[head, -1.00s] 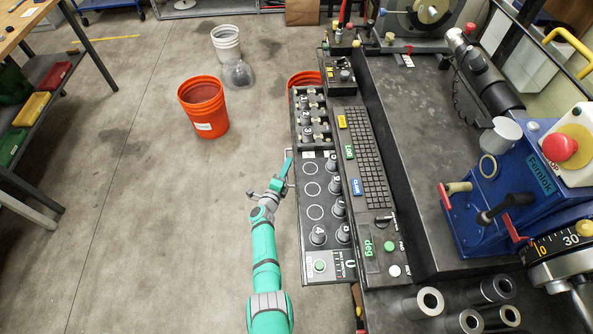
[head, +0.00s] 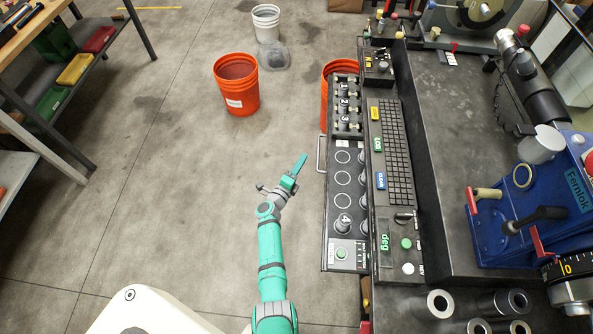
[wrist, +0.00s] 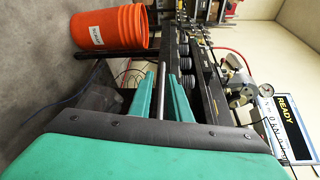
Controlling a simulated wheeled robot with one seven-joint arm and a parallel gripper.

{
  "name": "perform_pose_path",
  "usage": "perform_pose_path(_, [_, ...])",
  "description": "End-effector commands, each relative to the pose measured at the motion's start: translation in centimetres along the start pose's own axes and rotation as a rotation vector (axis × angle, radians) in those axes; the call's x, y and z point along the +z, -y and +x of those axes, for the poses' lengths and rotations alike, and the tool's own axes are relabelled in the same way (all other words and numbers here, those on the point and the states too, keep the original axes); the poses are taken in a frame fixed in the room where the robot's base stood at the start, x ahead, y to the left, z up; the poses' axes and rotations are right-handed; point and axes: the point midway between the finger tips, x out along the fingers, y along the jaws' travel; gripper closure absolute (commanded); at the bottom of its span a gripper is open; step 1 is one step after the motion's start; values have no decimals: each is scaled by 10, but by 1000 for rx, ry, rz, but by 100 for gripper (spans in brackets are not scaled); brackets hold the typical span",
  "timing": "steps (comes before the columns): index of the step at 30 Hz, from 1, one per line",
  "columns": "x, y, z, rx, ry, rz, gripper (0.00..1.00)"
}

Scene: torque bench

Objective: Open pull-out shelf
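The pull-out shelf (head: 343,215) is a long black tray with white rings and numbered sockets. It juts out on the left of the keyboard panel at the bench's left side, so it is at least partly out. Its right part is hidden by the panel. A thin grey handle (head: 321,154) stands on its left edge. My gripper (head: 301,164), with teal fingers, is just left of the handle, with a small gap in the head view. In the wrist view the two fingers of my gripper (wrist: 163,92) are apart, with a grey bar (wrist: 162,82) seen between them.
The keyboard panel (head: 398,145) and the dark bench top (head: 455,150) lie right of the shelf. An orange bucket (head: 330,99) stands beside the shelf's far end; another (head: 237,98) stands farther left. The floor (head: 170,190) left of my arm is clear.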

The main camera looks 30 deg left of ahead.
Motion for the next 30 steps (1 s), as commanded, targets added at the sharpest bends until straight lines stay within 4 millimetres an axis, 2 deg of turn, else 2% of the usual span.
perform_pose_path(3, [1,-1,-21,1,4,-1,83])
perform_pose_path(9, [1,0,-42,0,2,1,83])
perform_pose_path(14, [2,-1,-49,2,3,-1,83])
perform_pose_path(23, [1,-1,-49,1,2,-2,83])
perform_pose_path(26, [-8,1,-51,-6,3,-19,83])
perform_pose_path(30, [-38,7,-64,-31,17,-101,83])
